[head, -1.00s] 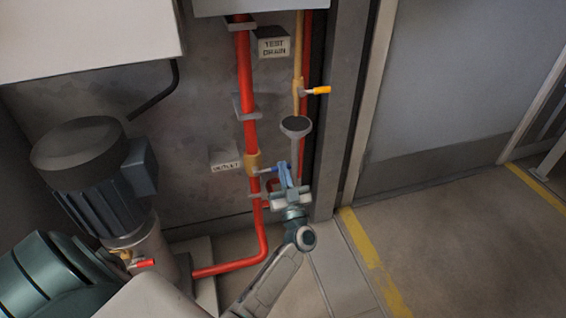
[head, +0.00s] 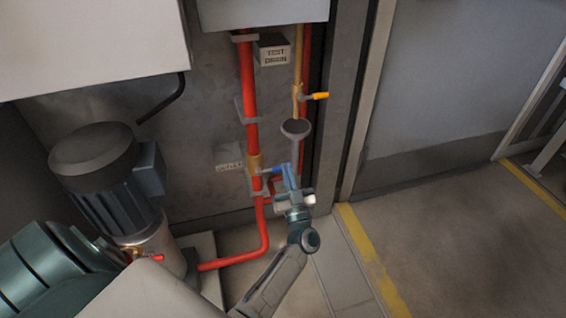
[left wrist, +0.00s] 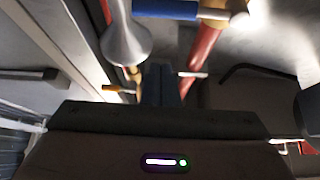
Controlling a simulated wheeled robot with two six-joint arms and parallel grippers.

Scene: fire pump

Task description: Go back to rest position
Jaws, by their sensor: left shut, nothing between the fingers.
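My left gripper (head: 288,177) is in front of the red pipework, its blue fingers shut with nothing between them. In the head view its fingertips are close to the blue-handled valve (head: 272,170) on the red pipe; I cannot tell whether they touch. The left wrist view shows the shut fingers (left wrist: 161,85) pointing up the picture, with the blue handle (left wrist: 165,9) beyond their tips and apart from them. My right gripper is in neither view.
A grey funnel (head: 296,128) stands just above the gripper. A motor pump (head: 105,180) with a red-handled valve stands at left. Open floor (head: 450,230) lies at right.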

